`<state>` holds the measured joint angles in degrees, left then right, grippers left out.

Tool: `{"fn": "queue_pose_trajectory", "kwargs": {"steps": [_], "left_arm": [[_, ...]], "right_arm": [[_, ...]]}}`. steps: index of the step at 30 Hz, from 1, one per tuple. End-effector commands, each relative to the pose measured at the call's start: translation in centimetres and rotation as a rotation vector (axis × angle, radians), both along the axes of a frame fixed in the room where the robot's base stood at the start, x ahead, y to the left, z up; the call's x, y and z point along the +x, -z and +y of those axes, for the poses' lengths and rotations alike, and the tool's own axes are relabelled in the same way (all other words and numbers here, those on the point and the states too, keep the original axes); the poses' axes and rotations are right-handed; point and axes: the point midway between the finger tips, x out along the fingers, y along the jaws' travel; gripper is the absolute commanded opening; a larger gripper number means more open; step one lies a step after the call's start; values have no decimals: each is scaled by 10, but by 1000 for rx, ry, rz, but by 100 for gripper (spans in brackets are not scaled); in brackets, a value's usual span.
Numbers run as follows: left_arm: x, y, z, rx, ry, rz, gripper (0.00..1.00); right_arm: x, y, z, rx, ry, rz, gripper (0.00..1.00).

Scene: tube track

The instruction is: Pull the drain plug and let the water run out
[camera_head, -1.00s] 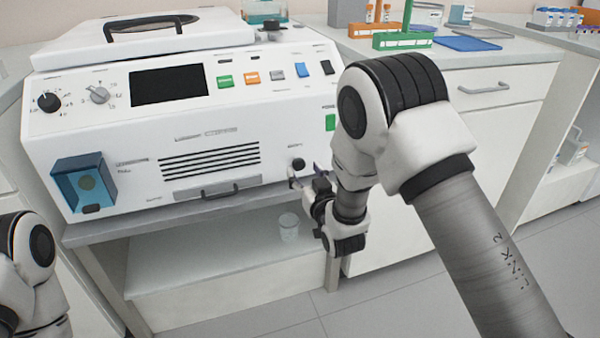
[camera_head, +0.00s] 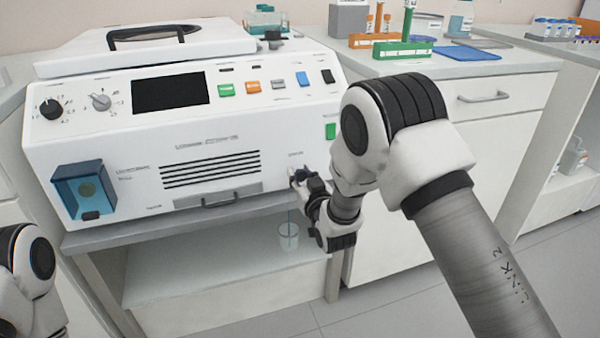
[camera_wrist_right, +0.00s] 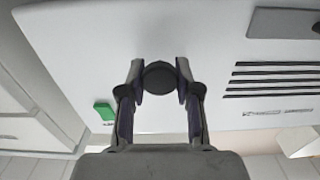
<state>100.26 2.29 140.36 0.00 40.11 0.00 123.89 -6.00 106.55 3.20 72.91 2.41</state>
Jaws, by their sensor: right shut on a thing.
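My right gripper (camera_head: 299,181) is at the lower right of the white machine's (camera_head: 110,136) front. In the right wrist view, the gripper (camera_wrist_right: 160,78) is shut on the round black drain plug (camera_wrist_right: 159,75), one finger on each side. In the head view the plug is mostly hidden by the fingers, and I cannot tell how far it is out. A thin bluish stream of water (camera_head: 290,213) falls below the gripper to a clear beaker (camera_head: 288,238) on the lower shelf. Only part of my left arm shows at the lower left; its gripper is out of view.
A drawer handle (camera_head: 220,199) and black vent slots are left of the gripper on the machine front. A green switch (camera_head: 331,131) is to its upper right. The lower shelf (camera_head: 205,268) is clear around the beaker. A white cabinet (camera_head: 480,140) stands to the right.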

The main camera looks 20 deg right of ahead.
Motion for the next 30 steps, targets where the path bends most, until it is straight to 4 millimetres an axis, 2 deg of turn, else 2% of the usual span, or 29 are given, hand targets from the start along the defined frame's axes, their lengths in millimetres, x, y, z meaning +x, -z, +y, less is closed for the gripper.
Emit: {"fn": "queue_pose_trajectory", "kwargs": {"steps": [9,10,11,12,20,23,26,30], "left_arm": [[0,-3,0,0,0,0,40],[0,-3,0,0,0,0,40],[0,-3,0,0,0,0,40],[0,-2,0,0,0,0,40],[0,-3,0,0,0,0,40],[0,-3,0,0,0,0,40],[0,-3,0,0,0,0,40],[0,-3,0,0,0,0,40]], "right_arm": [[-5,3,0,-1,-1,7,0],[-5,3,0,-1,-1,7,43],[-5,3,0,-1,-1,7,54],[-5,3,0,-1,-1,7,58],[-5,2,0,-1,-1,6,58],[-11,2,0,-1,-1,5,58],[-27,2,-1,-2,-1,7,58],[-63,2,-2,-1,-1,10,58]]}}
